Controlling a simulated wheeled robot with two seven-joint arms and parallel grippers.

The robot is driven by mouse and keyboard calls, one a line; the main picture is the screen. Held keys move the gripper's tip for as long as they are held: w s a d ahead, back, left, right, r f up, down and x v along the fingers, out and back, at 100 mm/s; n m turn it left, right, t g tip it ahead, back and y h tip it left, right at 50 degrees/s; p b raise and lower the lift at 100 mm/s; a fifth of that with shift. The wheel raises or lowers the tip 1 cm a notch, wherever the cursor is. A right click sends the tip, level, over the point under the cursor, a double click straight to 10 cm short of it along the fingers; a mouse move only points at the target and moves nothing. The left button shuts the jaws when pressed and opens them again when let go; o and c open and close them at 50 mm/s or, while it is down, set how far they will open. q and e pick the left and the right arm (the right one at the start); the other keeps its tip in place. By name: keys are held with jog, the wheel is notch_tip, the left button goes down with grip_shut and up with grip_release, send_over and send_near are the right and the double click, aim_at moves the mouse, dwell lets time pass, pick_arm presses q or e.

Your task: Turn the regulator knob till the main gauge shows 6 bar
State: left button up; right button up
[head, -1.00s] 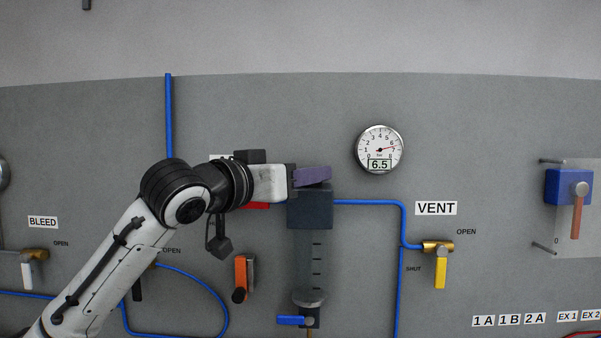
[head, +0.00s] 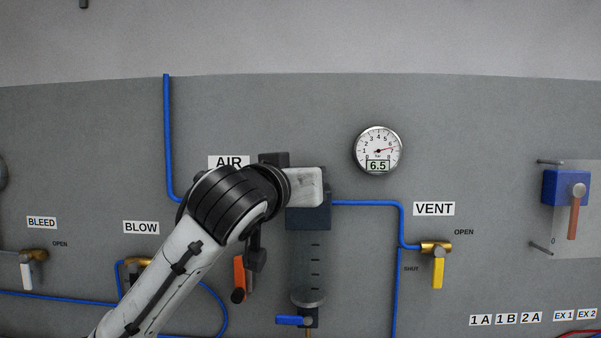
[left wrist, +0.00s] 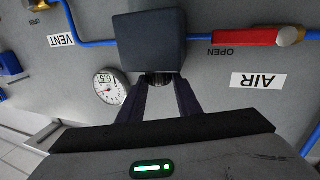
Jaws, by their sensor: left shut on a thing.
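The main gauge (head: 378,149) is a round white dial on the grey wall; its digital window reads 6.5 and its red needle points just past 6. It also shows, upside down, in the left wrist view (left wrist: 111,86). The regulator is a dark blue-grey block (head: 309,217), at the top in the left wrist view (left wrist: 150,42). Its dark knob (left wrist: 160,79) sits between the fingertips of my left gripper (left wrist: 161,84), which is shut on it. In the head view the gripper's body hides the knob and fingers. My right gripper is not in view.
Blue pipe (head: 368,202) runs from the regulator to the yellow-handled VENT valve (head: 438,270). An orange handle (head: 239,277) is below my left wrist. A red AIR valve handle (left wrist: 247,38) shows beside the regulator. The wall around the gauge is clear.

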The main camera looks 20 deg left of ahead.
pick_arm(q)
jog(key=shift+d+n+y, duration=0.1)
jog(key=shift+n+y, duration=0.2)
jog(key=shift+y, duration=0.2)
jog(key=o, duration=1)
jog(key=shift+o, duration=0.2)
jog(key=s+b, duration=0.2)
jog(key=s, duration=0.8)
jog(key=shift+s+d, duration=0.15)
jog(key=shift+d, duration=0.1)
jog(key=shift+f, duration=0.1)
